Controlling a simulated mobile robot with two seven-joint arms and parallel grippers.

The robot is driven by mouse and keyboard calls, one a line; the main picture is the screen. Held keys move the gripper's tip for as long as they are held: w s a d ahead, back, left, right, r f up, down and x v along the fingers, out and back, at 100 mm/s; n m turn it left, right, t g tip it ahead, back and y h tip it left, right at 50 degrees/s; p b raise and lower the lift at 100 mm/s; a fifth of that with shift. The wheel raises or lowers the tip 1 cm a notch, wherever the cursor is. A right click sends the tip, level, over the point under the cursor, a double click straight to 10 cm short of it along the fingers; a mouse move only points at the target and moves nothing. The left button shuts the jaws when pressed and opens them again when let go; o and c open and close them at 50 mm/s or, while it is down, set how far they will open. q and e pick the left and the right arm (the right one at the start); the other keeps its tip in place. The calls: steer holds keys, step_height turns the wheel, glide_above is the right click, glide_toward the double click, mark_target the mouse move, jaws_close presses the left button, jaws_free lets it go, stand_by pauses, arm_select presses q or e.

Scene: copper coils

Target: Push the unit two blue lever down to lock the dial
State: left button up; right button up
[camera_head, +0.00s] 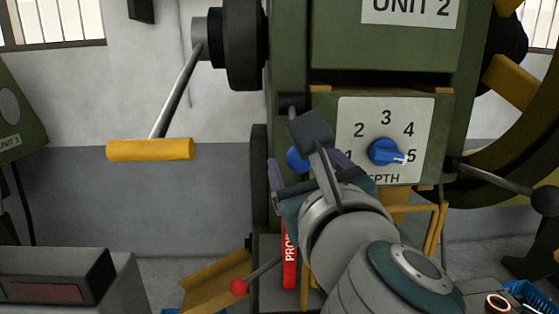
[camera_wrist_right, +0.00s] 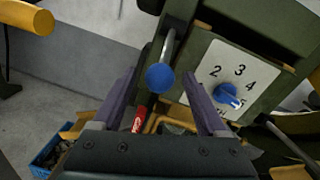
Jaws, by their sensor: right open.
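The unit two blue lever ends in a blue ball knob (camera_head: 295,160), left of the dial plate and partly hidden by my right gripper. In the right wrist view the blue knob (camera_wrist_right: 160,77) sits on a grey rod, between the two purple fingers as seen from there. My right gripper (camera_head: 308,168) is open with nothing held; contact with the knob cannot be told. The blue dial (camera_head: 383,152) on the white numbered plate (camera_head: 358,112) points at 5; it also shows in the right wrist view (camera_wrist_right: 227,95). My left gripper is not in view.
A crank with a yellow handle (camera_head: 150,150) sticks out at left. A black-knobbed lever (camera_head: 545,200) reaches out at right. Below are a red-knobbed lever (camera_head: 238,287), a red sign (camera_head: 289,255) and a yellow chute (camera_head: 215,280). A blue bin (camera_wrist_right: 48,152) stands on the floor.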

steer(key=shift+w+a, duration=0.1)
steer(key=shift+w, duration=0.85)
steer(key=shift+c, duration=0.3)
jaws_close()
stand_by(0.5)
